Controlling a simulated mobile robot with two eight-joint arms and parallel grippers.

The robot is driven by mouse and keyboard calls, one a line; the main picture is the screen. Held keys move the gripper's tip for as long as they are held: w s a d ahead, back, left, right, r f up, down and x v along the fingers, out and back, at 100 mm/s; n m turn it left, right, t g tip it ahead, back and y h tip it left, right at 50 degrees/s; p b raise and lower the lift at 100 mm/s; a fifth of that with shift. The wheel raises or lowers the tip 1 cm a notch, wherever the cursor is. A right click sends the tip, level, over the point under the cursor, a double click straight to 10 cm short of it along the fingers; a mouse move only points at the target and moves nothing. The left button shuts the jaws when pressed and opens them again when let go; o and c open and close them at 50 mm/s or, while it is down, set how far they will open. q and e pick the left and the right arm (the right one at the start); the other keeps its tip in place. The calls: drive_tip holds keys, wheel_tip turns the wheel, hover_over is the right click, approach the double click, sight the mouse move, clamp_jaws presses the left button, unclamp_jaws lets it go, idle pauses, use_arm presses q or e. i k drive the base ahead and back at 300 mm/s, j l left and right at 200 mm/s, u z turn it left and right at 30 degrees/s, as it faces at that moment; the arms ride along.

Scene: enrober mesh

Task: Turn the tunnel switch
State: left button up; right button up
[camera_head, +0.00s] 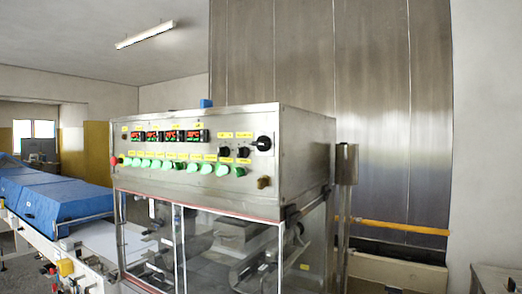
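The control panel (190,148) is the front face of a steel box on top of a machine. It carries several red digital displays (171,135) and a row of green round buttons (206,168) under yellow labels. At its right end are black rotary knobs: a large one (263,143) and two smaller ones (224,152) and (243,152). A brass-coloured knob (264,182) sits below them. The labels are too small to read, so I cannot tell which control is the tunnel switch. Neither of my grippers is in view.
Clear-panelled machinery (235,250) lies under the box. A conveyor with blue covers (60,200) runs off to the left. A steel post (345,190) stands at the box's right, with a yellow bar (395,227) behind. The space before the panel looks clear.

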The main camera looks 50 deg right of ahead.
sight(240, 172)
drive_tip(key=z, duration=1.3)
